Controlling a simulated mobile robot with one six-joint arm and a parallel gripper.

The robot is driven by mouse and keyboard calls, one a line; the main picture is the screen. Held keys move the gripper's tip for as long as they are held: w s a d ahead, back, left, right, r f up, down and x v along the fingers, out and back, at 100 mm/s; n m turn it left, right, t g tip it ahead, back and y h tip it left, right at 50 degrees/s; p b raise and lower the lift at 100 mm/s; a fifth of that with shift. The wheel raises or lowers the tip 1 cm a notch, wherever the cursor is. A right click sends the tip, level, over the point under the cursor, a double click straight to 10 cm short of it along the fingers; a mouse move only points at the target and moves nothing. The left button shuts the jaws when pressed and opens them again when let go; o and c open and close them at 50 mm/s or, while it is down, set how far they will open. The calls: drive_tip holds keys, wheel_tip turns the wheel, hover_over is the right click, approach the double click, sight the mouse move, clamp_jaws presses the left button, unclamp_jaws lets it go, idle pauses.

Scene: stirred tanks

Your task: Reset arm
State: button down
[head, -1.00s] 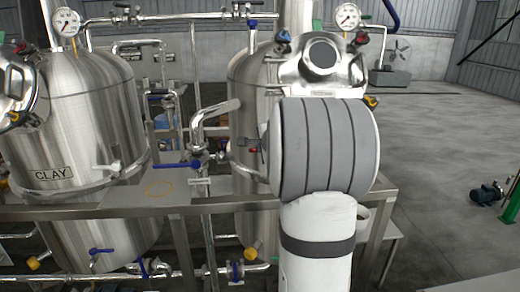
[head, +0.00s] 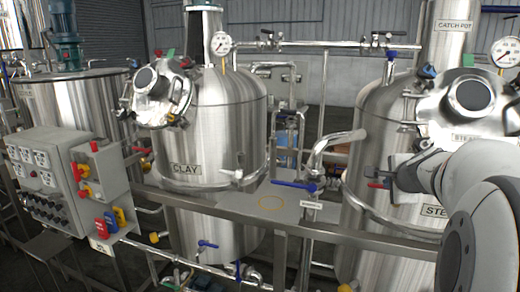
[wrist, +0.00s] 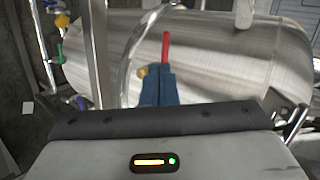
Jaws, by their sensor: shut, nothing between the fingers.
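My gripper (wrist: 158,72) is shut and empty; its blue fingers lie together in the middle of the wrist view. A thin red handle (wrist: 166,46) shows just beyond the fingertips, in front of a steel tank (wrist: 225,60). I cannot tell whether they touch. In the head view my white and grey arm comes in from the lower right and reaches toward the right steel tank (head: 365,130). A red valve handle (head: 376,185) shows there beside the arm's end. The fingers are not clear in that view.
The steel tank labelled CLAY (head: 225,125) stands in the middle, with a grey control box (head: 45,165) to its left. A metal frame rail (head: 340,232) runs along the front. A blue-handled valve (head: 295,185) and pipes stand between the tanks.

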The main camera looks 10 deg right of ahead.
drive_tip(key=s+a+f+n+g+y, duration=0.1)
drive_tip(key=s+a+n, duration=0.15)
drive_tip(key=a, duration=0.25)
drive_tip(key=s+a+f+n+y, duration=0.1)
drive_tip(key=a+f+n, duration=0.15)
drive_tip(key=a, duration=0.35)
drive_tip(key=s+a+f+n+g, duration=0.3)
drive_tip(key=s+a+n, duration=0.3)
drive_tip(key=s, duration=0.4)
drive_tip(key=s+a+f+n+g, duration=0.3)
drive_tip(key=s+a+f+n, duration=0.3)
drive_tip(key=s+n, duration=0.3)
drive_tip(key=shift+s+a, duration=0.5)
drive_tip(key=shift+a, duration=0.15)
drive_tip(key=shift+f, duration=0.1)
